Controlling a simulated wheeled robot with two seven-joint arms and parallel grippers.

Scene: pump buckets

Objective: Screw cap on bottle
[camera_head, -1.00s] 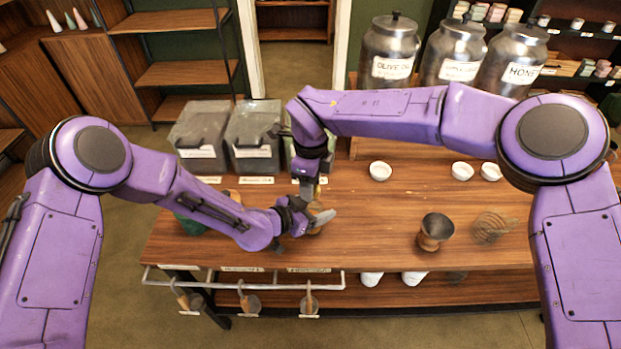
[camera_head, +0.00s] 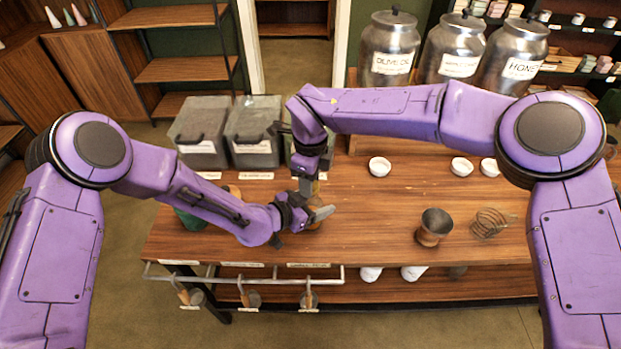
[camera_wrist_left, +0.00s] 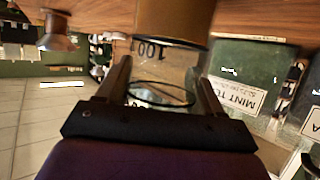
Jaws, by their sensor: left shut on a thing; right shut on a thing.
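My left gripper (camera_head: 312,213) comes in low from the left and is shut on the bottle. In the left wrist view, which is upside down, the glass bottle (camera_wrist_left: 165,75) with a "100" mark stands between the two fingers, with an amber-brown lower part (camera_wrist_left: 175,20) against the tabletop. In the head view only a bit of the bottle (camera_head: 316,225) shows beside the fingers. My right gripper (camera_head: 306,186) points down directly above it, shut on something. I cannot make out the cap, which is hidden by the right gripper and wrist.
The wooden table (camera_head: 375,225) is clear right of the grippers. A metal-and-wood cup (camera_head: 434,227) and a wire whisk (camera_head: 490,222) stand farther right. White bowls (camera_head: 380,167) and grey bins (camera_head: 254,130) stand behind. A green thing (camera_head: 190,220) lies under my left arm.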

